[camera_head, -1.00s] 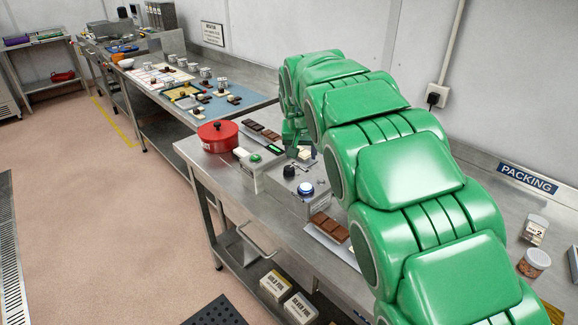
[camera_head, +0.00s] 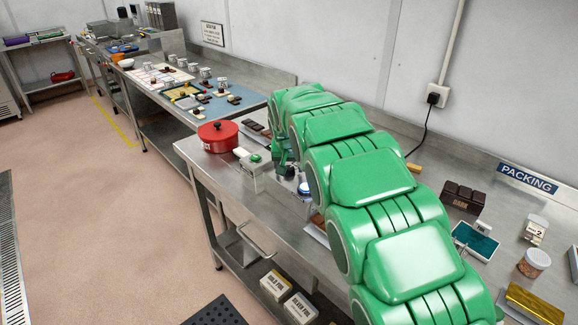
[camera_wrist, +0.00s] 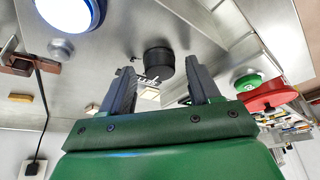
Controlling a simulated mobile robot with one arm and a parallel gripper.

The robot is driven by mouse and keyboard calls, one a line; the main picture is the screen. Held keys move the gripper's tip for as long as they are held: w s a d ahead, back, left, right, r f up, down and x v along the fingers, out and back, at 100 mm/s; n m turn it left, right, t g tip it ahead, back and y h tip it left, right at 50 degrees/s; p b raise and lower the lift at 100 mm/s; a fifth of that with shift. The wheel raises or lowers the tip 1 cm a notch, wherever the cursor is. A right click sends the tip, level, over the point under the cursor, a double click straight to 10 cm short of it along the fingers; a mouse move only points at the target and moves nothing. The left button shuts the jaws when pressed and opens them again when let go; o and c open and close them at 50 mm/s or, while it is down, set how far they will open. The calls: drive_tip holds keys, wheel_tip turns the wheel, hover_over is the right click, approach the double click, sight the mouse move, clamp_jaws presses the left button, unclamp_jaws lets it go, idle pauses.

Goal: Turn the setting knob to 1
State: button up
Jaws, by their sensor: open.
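The setting knob (camera_wrist: 159,62) is a round black knob on a grey metal panel (camera_wrist: 110,52). In the wrist view it shows beyond and between my two fingertips. White markings on the panel sit beside it; I cannot read its setting. My gripper (camera_wrist: 162,76) is open, with a dark finger on each side and nothing held. Whether the fingers reach down around the knob I cannot tell. In the head view my gripper (camera_head: 286,168) is over the control box and hides the knob.
A blue lit button (camera_head: 304,188) is close beside the knob; it also shows in the wrist view (camera_wrist: 72,10). A box with a green button (camera_head: 255,158) and a red pot (camera_head: 217,137) stand to the left.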

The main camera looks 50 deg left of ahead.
drive_tip(key=shift+f, duration=0.15)
drive_tip(key=c, duration=1)
drive_tip(key=shift+w+n, duration=0.1)
drive_tip(key=shift+n, duration=0.2)
drive_tip(key=n+g, duration=0.1)
drive_tip(key=n, duration=0.1)
drive_tip(key=n+y, duration=0.1)
drive_tip(key=n, duration=0.1)
drive_tip(key=shift+w+n+g, duration=0.1)
drive_tip(key=shift+n+g, duration=0.2)
drive_tip(key=shift+g, duration=0.1)
drive_tip(key=n+g, duration=0.1)
drive_tip(key=n, duration=0.2)
drive_tip(key=shift+w+d+f+n, duration=0.1)
drive_tip(key=shift+n, duration=0.3)
drive_tip(key=shift+n+g, duration=0.6)
drive_tip(key=shift+n, duration=0.3)
